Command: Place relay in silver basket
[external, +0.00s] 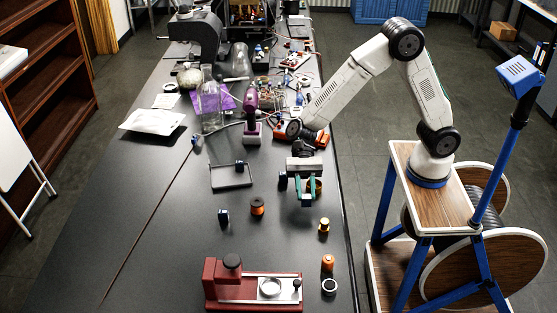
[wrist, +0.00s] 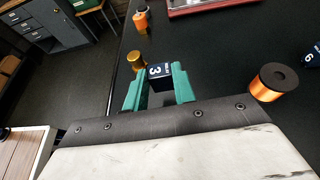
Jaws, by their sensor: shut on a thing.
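My gripper (external: 306,199), with green fingers, is over the right part of the black table. In the wrist view my gripper (wrist: 160,73) is shut on a small dark blue block marked 3 (wrist: 159,70), which sits between the fingertips. I take this block for the relay; the fingers mostly hide it in the external view. In the wrist view only the red machine's edge (wrist: 195,6) shows.
A copper spool (external: 257,206), a dark block (external: 223,217), a gold piece (external: 324,225), an orange spool (external: 328,262) and a white-ringed black piece (external: 329,287) stand around. A metal frame (external: 231,182) and a purple drill (external: 251,97) are farther back. The table's left front is clear.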

